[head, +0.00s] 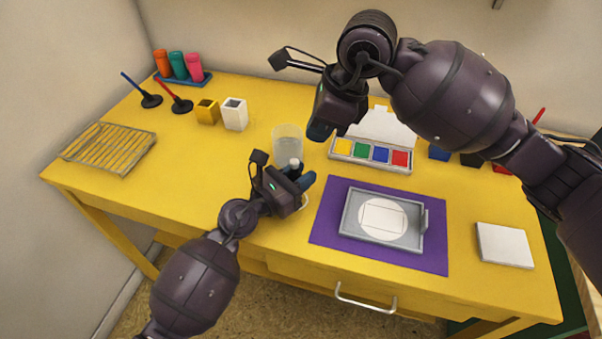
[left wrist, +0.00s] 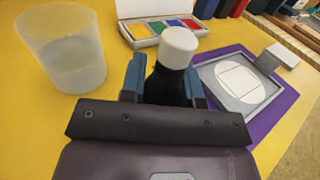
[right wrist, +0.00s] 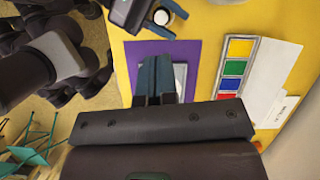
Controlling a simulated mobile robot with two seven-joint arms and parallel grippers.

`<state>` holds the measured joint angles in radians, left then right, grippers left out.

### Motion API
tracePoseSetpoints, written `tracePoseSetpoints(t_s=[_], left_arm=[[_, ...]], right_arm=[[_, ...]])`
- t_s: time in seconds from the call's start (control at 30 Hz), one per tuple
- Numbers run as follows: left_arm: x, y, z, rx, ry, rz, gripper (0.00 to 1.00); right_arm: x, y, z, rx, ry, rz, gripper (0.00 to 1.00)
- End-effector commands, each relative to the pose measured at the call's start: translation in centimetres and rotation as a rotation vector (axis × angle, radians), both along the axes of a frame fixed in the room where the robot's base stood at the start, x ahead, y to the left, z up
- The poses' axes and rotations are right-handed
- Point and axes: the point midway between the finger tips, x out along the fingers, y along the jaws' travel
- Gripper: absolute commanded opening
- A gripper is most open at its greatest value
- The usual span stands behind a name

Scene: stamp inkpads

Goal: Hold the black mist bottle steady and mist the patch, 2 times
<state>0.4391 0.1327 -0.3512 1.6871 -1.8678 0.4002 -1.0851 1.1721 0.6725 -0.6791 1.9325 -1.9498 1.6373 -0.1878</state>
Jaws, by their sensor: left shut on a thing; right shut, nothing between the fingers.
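The black mist bottle (left wrist: 165,86) with its white cap (left wrist: 179,46) stands between the fingers of my left gripper (head: 303,182), which is shut on it. In the head view only its pale top (head: 294,163) shows clearly. The patch, a white disc with a square outline (head: 382,218), lies in a grey frame (head: 349,230) on a purple mat (head: 327,235), to the right of the bottle. The patch also shows in the left wrist view (left wrist: 239,82). My right gripper (head: 320,131) is shut and empty, raised above the table behind the bottle and apart from it.
A translucent cup (head: 287,144) stands just behind the bottle. A four-colour inkpad box (head: 371,164) with an open lid lies behind the mat. A white pad (head: 504,245) lies to the right. A wire rack (head: 104,148), stamps and small pots occupy the left.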

Motion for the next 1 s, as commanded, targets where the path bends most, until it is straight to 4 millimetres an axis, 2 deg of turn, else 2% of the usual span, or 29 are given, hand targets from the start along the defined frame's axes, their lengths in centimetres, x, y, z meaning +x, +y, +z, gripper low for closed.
tracePoseSetpoints(t_s=[0.1, 0.3, 0.53, 0.67, 1.0], left_arm=[[0.0, 0.0, 0.0, 0.000, 0.001, 0.000, 0.06], [0.0, 0.0, -0.1, 0.001, 0.001, 0.000, 0.06], [0.0, 0.0, -0.1, 0.001, 0.001, 0.000, 0.06], [0.0, 0.0, -0.1, 0.001, 0.001, 0.000, 0.06], [0.0, 0.0, 0.0, 0.001, 0.001, 0.000, 0.06]], right_arm=[[-0.1, 1.0, 0.1, 0.057, -0.146, 0.044, 0.00], [0.3, 3.1, 2.0, 0.164, -0.393, 0.144, 0.00], [0.8, 4.3, 3.3, 0.219, -0.515, 0.204, 0.00], [0.8, 4.3, 2.5, 0.220, -0.515, 0.210, 0.00], [0.8, 4.3, -1.4, 0.220, -0.512, 0.208, 0.00]])
